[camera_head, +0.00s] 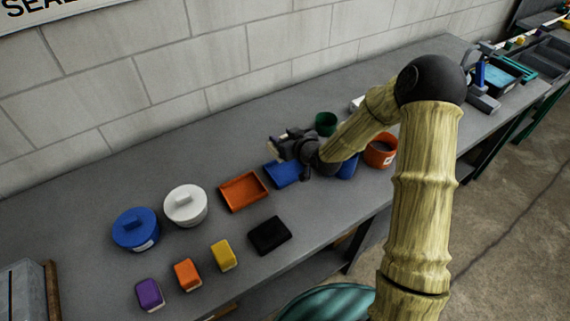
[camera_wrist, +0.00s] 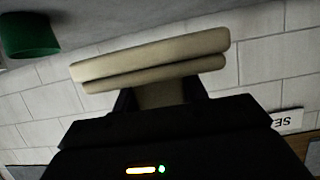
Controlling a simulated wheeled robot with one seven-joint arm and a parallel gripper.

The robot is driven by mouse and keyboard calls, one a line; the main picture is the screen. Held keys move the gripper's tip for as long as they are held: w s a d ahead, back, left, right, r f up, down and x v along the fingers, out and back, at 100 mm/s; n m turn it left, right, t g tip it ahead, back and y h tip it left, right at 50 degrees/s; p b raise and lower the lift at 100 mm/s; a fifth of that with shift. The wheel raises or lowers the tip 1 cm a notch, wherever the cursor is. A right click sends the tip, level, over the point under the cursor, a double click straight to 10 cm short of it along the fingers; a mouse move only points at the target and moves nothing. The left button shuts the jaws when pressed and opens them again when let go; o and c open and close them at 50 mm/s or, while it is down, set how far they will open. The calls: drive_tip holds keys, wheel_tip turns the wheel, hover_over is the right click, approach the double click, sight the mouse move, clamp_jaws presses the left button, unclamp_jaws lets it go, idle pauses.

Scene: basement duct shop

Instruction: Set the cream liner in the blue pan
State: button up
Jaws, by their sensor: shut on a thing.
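My gripper (camera_head: 285,146) is shut on the cream liner (camera_head: 272,143), above the bench and just behind the blue pan. In the wrist view the liner (camera_wrist: 150,62) shows edge on as two stacked cream bands, slightly tilted, across my gripper (camera_wrist: 160,97). In the head view most of the liner is hidden by my gripper. The blue pan (camera_head: 280,174) lies on the bench, right of the orange tray; its right part is hidden by my wrist. The pan cannot be made out in the wrist view.
An orange tray (camera_head: 243,191), white lidded pot (camera_head: 185,205), blue lidded pot (camera_head: 135,229), black tray (camera_head: 269,235) and small purple, orange and yellow blocks stand left and in front. A green cup (camera_head: 326,123) and orange pot (camera_head: 381,152) are near my arm. The wall is behind.

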wheel_tip(320, 180, down, 5)
drive_tip(key=shift+w+r+p, duration=0.1)
drive_tip(key=shift+p, duration=0.3)
wheel_tip(320, 180, down, 4)
drive_tip(key=shift+r+p, duration=0.2)
drive_tip(key=shift+p, duration=0.25)
drive_tip(key=shift+f, duration=0.3)
drive_tip(key=shift+a+f, duration=0.1)
drive_tip(key=shift+f, duration=0.05)
drive_tip(key=shift+f+b, duration=0.3)
drive_tip(key=shift+b, duration=0.1)
drive_tip(key=shift+f, duration=0.15)
